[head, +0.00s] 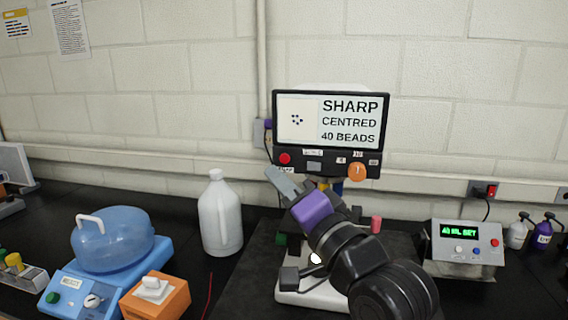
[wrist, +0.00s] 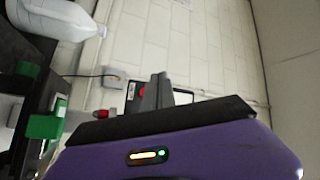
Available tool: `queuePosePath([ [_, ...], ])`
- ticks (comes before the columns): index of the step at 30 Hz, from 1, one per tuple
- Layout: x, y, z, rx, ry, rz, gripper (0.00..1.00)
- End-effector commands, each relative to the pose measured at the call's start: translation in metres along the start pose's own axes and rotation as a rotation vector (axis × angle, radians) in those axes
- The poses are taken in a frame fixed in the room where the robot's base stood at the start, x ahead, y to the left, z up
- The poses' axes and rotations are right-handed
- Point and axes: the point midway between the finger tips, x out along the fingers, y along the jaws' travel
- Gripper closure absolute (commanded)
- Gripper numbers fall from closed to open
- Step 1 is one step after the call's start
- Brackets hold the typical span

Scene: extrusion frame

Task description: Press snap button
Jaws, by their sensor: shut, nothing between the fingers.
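The red snap button (head: 285,158) is at the left end of the control strip under the screen (head: 331,120), above a small label that looks like "SNAP". The screen reads "SHARP CENTRED 40 BEADS" beside a picture of dark dots. My gripper (head: 271,171) is shut and empty, its grey fingertips just below and left of the red button. In the wrist view, the shut fingers (wrist: 158,84) stand in front of the dark panel (wrist: 183,97), and the red button (wrist: 142,92) shows just left of them. Contact between fingertips and button cannot be told.
An orange knob (head: 357,172) is at the strip's right end. A white jug (head: 220,215) stands left of my arm. A blue device (head: 70,290) bears a translucent blue vessel (head: 112,242). A grey box (head: 466,249) with a green display stands at right.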

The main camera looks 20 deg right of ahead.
Motion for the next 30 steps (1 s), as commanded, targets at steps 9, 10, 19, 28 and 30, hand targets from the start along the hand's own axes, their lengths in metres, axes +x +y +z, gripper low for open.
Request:
queuePosePath([
  [9, 0.027, 0.02, -0.019, -0.001, -0.001, 0.0, 1.0],
  [10, 0.029, 0.021, -0.02, 0.0, -0.001, 0.0, 1.0],
  [19, 0.036, 0.026, -0.026, 0.001, -0.001, 0.0, 1.0],
  [28, 0.036, 0.026, -0.026, 0.0, -0.001, 0.0, 1.0],
  [30, 0.036, 0.026, -0.026, 0.0, -0.001, 0.0, 1.0],
])
